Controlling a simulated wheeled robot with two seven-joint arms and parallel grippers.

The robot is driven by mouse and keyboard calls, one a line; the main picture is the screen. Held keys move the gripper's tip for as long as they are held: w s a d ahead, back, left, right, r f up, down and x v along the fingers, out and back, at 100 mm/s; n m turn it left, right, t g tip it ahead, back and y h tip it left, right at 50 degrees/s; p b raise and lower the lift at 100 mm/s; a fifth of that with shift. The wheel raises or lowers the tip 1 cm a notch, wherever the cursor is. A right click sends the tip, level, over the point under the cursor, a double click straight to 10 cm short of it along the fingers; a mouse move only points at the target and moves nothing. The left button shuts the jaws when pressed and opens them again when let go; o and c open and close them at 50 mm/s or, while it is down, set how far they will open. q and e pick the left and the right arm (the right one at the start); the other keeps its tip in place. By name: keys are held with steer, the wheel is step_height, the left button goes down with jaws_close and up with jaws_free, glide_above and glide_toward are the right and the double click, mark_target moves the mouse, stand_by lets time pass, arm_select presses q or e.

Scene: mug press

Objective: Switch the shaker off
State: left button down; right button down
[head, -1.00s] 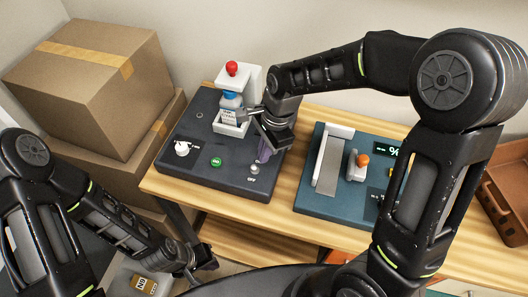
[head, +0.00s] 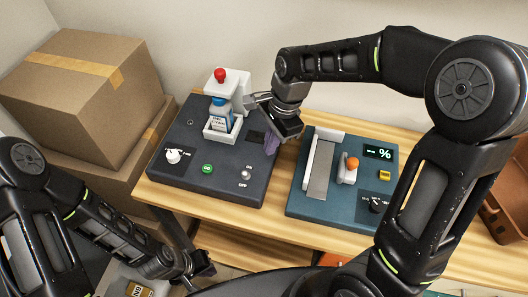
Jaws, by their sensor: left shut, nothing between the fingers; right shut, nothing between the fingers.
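The shaker (head: 170,178) is a dark box on the wooden table. It has a white holder (head: 240,91) with a red knob on top and a small bottle (head: 222,116) with a blue cap clamped inside. On its top are a white dial (head: 173,156), a green button (head: 207,168) and a small toggle switch (head: 247,174) marked ON and OFF. My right gripper (head: 262,104) is shut and empty, just right of the holder, above the box's back right part. My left gripper (head: 195,281) is shut and empty, low in front of the table.
A teal device (head: 328,206) with a white slide, an orange-knobbed lever (head: 349,166) and a % display (head: 378,152) stands right of the shaker. Cardboard boxes (head: 85,90) are stacked at left. A brown tray (head: 508,205) sits at far right.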

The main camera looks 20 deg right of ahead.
step_height(320, 180, up, 7)
steer(key=s, duration=0.1)
steer(key=shift+s+f+b, duration=0.2)
steer(key=shift+s+b, duration=0.05)
steer(key=shift+b, duration=0.1)
steer(key=shift+f, duration=0.1)
